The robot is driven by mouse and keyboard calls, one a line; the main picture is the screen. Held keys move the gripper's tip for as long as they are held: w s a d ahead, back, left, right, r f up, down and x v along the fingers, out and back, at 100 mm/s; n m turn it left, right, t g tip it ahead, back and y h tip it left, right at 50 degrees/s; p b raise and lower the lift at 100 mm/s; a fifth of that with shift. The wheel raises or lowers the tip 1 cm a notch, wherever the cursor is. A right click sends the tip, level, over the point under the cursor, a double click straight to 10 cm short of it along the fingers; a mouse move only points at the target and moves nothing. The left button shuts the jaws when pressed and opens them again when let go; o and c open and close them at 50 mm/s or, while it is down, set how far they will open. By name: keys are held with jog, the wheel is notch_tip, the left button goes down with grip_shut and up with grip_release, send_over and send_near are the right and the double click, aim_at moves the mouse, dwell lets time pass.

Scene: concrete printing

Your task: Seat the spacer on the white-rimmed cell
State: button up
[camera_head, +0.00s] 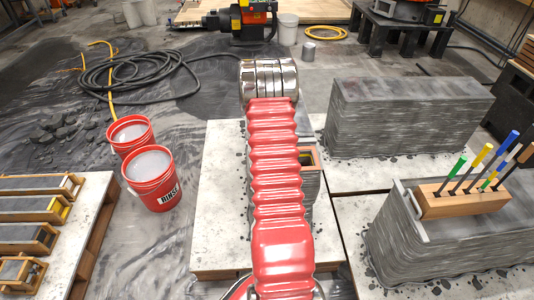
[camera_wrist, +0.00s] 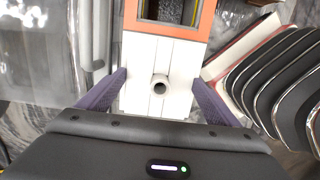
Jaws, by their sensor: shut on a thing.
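In the wrist view, the two purple fingers of my gripper (camera_wrist: 160,84) stand on either side of a white, grooved block with a short round tube on top, apparently the spacer (camera_wrist: 143,60). My gripper is shut on it. An orange-rimmed cell (camera_wrist: 207,20) with a dark, rough inside lies just beyond the spacer's far end. The head view also shows an orange-rimmed opening (camera_head: 308,158) in a layered grey printed block, right of my red-sleeved arm. My gripper and the spacer are hidden behind the arm there. I cannot make out a white-rimmed cell in either view.
Two red buckets (camera_head: 150,180) stand left of the pale slab (camera_head: 218,235). A printed grey block (camera_head: 405,115) stands at right. A nearer one bears a wooden holder (camera_head: 465,200) with colored-handled tools. Dark curved slats (camera_wrist: 275,75) lie close to my right finger.

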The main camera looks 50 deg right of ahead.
jog(key=shift+f, duration=0.45)
jog(key=o, duration=0.9)
jog(key=shift+o, duration=0.2)
jog(key=shift+r, duration=0.1)
notch_tip(320, 180, up, 14)
jog(key=w+a, duration=0.1)
jog(key=shift+w+f, duration=0.15)
jog(key=shift+f, duration=0.1)
dwell(0.3)
